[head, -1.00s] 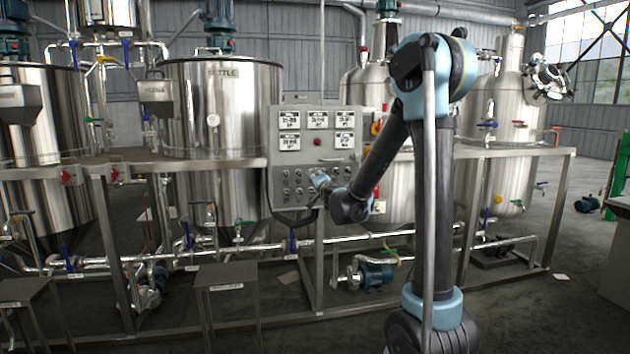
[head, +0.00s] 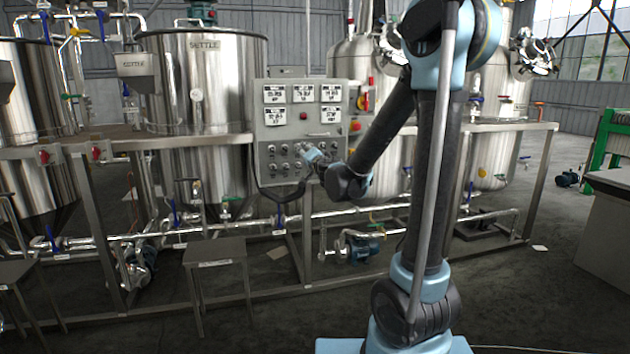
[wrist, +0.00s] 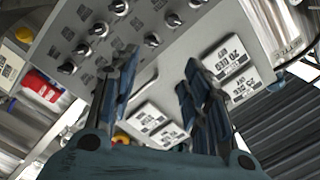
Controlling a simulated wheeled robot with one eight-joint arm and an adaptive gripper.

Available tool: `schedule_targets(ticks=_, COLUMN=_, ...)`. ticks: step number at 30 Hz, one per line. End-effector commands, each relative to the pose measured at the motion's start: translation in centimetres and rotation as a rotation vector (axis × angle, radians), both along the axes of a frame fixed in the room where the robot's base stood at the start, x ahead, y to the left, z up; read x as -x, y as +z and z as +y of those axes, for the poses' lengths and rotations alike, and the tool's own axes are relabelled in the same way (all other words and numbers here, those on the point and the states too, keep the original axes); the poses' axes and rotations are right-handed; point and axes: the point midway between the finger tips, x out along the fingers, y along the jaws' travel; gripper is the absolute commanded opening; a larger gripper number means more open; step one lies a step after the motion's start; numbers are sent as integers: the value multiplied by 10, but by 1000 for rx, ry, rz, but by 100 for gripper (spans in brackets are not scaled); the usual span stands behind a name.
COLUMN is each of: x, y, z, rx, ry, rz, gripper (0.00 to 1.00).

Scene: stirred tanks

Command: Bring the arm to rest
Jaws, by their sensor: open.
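My arm rises at the right of the head view and bends down and left toward the grey control panel (head: 292,160). My gripper (head: 308,157) is small there, in front of the panel's knobs. In the wrist view my gripper (wrist: 158,82) is open, its two dark fingers apart with nothing between them. Beyond the fingers the panel (wrist: 140,75) fills much of the wrist view, tilted, with several black knobs and white labelled displays. The gap between fingertips and panel is hard to judge.
Steel tanks, one the settle tank (head: 205,95), stand behind a metal frame with pipes and valves. A small metal stool (head: 215,252) stands in front of it at left. A pump (head: 362,247) sits low under the frame. A pale bench (head: 607,235) is at the right. Open floor lies between.

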Motion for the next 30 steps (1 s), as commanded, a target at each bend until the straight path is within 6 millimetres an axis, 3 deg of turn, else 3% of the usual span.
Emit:
schedule_targets(ticks=7, x=51, y=11, z=-7, rx=164, ry=159, rz=-15, gripper=43)
schedule_targets(ticks=14, x=104, y=-11, z=-20, rx=343, ry=296, rz=52, gripper=43)
schedule_targets(ticks=23, x=183, y=-70, z=-59, rx=579, ry=425, rz=248, gripper=43)
schedule_targets(ticks=30, x=254, y=-128, z=-110, rx=753, ry=472, rz=481, gripper=43)
